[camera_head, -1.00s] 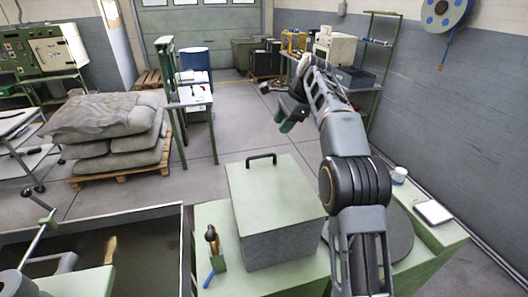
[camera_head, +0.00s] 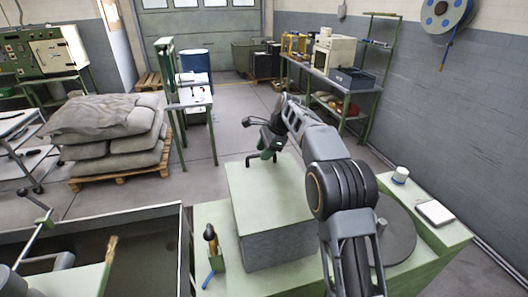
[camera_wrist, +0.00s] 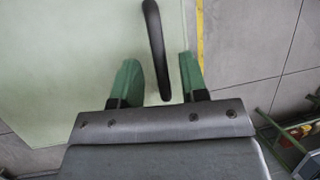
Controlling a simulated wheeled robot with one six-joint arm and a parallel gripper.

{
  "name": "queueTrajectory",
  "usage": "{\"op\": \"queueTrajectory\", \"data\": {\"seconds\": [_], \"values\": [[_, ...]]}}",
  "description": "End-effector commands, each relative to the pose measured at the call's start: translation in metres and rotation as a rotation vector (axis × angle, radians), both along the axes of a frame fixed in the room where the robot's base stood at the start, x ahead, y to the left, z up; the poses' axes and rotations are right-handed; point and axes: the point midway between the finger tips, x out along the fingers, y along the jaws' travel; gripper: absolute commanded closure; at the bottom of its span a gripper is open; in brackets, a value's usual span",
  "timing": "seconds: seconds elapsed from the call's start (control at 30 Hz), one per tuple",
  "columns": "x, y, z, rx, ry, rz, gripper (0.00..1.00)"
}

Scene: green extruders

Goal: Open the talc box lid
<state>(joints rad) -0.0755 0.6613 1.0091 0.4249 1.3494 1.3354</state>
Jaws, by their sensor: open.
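The talc box (camera_head: 272,215) is a large box with grey sides on a green table. Its pale green lid (camera_head: 260,190) lies flat on top and is shut. A dark bar handle (camera_wrist: 155,45) stands at the lid's far edge; in the head view my gripper partly hides it. My gripper (camera_head: 267,152) is above the far edge of the lid. In the wrist view its green fingers (camera_wrist: 160,75) are open, with the handle's near end between them. The left finger is over the lid, the right one close to its edge. Contact with the handle cannot be told.
A small holder with a brush-like tool (camera_head: 212,245) stands left of the box. A grey round plate (camera_head: 393,235), a white cup (camera_head: 400,175) and a white-topped device (camera_head: 435,212) are on the right. An open trough (camera_head: 145,245) lies left. Floor behind the box is clear.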

Motion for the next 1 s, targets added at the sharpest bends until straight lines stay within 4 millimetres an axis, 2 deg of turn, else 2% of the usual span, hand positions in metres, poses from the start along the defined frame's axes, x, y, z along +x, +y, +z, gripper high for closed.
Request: {"op": "queueTrajectory", "data": {"seconds": [0.4, 0.8, 1.0], "values": [[0.0003, 0.0019, -0.0046, 0.0, 0.0, 0.0, 0.61], [0.0003, 0.0017, -0.0044, 0.0, 0.0, 0.0, 0.99], [0.0002, 0.0017, -0.0044, 0.0, 0.001, 0.0, 1.0]]}}
